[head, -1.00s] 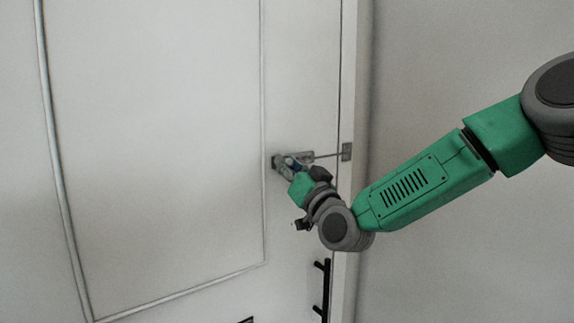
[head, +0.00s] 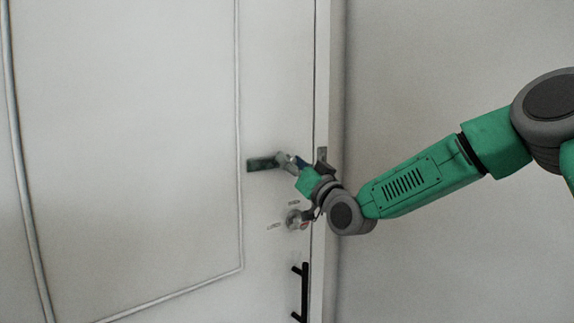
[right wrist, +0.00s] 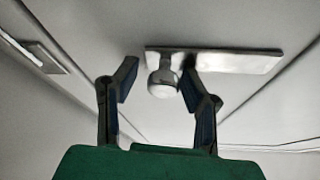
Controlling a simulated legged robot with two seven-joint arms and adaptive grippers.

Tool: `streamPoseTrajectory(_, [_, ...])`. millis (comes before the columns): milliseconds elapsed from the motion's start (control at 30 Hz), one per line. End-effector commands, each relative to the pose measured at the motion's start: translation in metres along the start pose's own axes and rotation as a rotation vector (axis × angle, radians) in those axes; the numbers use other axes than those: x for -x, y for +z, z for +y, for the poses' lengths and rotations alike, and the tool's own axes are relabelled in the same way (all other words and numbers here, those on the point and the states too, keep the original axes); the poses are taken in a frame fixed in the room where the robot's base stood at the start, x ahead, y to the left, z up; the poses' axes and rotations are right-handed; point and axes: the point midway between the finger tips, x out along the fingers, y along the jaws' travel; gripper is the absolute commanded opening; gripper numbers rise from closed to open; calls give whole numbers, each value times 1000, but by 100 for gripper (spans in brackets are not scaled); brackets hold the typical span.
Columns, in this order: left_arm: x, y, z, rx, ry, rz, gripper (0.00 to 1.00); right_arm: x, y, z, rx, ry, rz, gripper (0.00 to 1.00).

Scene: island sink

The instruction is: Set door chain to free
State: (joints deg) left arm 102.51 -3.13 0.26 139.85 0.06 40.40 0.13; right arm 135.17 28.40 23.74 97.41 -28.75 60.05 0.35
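The door chain's track plate (head: 257,164) is fixed to the white door near its right edge. A bracket (head: 321,154) sits on the door frame to its right. My right gripper (head: 283,160) is at the right end of the plate. In the right wrist view, a round pale knob (right wrist: 163,83) sits at the left end of the plate (right wrist: 235,62), between the two open fingers (right wrist: 159,82), with a gap visible on its left. The frame bracket (right wrist: 37,55) is to the left. I see no link between knob and bracket. My left gripper is out of view.
Below the gripper, a round lock knob (head: 293,219) with small labels is on the door. A black handle (head: 303,292) is lower down. Plain wall (head: 440,80) lies to the right of the frame.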

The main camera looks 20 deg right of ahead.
Motion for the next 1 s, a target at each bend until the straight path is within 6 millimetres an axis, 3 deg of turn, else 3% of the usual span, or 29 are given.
streamPoseTrajectory(433, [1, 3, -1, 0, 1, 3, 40, 10, 1, -2, 0, -2, -4, 44])
streamPoseTrajectory(800, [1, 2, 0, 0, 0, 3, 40, 84, 2, 3, -5, 2, -4, 44])
streamPoseTrajectory(1000, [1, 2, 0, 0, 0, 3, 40, 112, 3, 5, -4, 1, -4, 44])
